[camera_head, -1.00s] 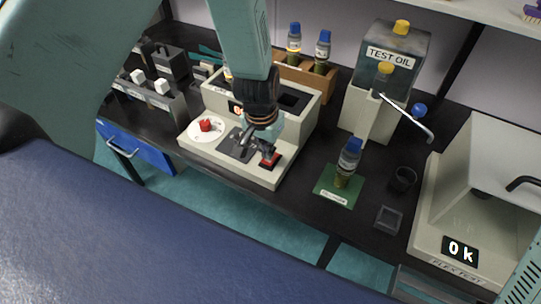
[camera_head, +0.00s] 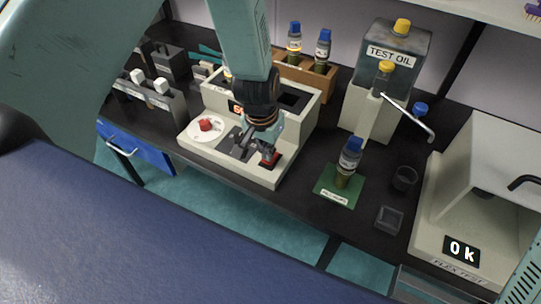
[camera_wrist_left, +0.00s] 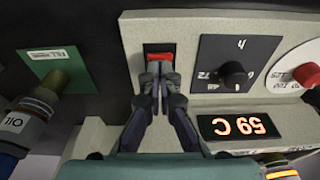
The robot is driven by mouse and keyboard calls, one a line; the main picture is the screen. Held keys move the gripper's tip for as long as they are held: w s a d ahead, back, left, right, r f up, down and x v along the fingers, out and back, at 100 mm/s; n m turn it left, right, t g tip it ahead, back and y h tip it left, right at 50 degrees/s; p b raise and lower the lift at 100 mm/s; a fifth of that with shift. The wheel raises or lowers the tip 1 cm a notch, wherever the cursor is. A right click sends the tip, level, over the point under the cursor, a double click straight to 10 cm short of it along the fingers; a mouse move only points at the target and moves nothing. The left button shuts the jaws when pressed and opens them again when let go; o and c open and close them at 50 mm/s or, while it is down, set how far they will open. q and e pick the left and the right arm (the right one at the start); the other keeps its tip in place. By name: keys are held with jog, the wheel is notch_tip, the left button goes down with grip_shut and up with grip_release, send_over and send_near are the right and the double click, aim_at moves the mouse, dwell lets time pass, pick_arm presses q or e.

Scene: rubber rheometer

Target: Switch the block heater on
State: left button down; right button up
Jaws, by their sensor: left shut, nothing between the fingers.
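The block heater (camera_head: 205,152) is a cream box with a low front panel. A red rocker switch (camera_head: 270,159) sits at the panel's front right corner; it also shows in the left wrist view (camera_wrist_left: 159,56), in a dark frame. My left gripper (camera_head: 256,154) is shut and empty, fingers pointing down at the switch. In the left wrist view its fingertips (camera_wrist_left: 158,70) overlap the switch's near edge; I cannot tell whether they touch it. They hide part of the switch. The heater's display (camera_wrist_left: 238,124) is lit with orange characters. My right gripper is not in view.
A black knob (camera_wrist_left: 233,74) and a red knob (camera_head: 206,124) share the panel. An oil bottle (camera_head: 348,161) stands on a green mat (camera_head: 326,190) to the right. The test oil dispenser (camera_head: 381,82) is behind it, and a tester (camera_head: 430,222) stands far right.

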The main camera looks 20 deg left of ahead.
pick_arm(q)
jog(key=shift+f+b, duration=0.5)
jog(key=shift+f, duration=0.2)
dwell(0.3)
jog(key=shift+r, duration=0.15)
jog(key=shift+r+p, duration=3.25)
jog(key=shift+r, duration=0.25)
jog(key=shift+f, duration=0.15)
jog(key=shift+w, duration=0.1)
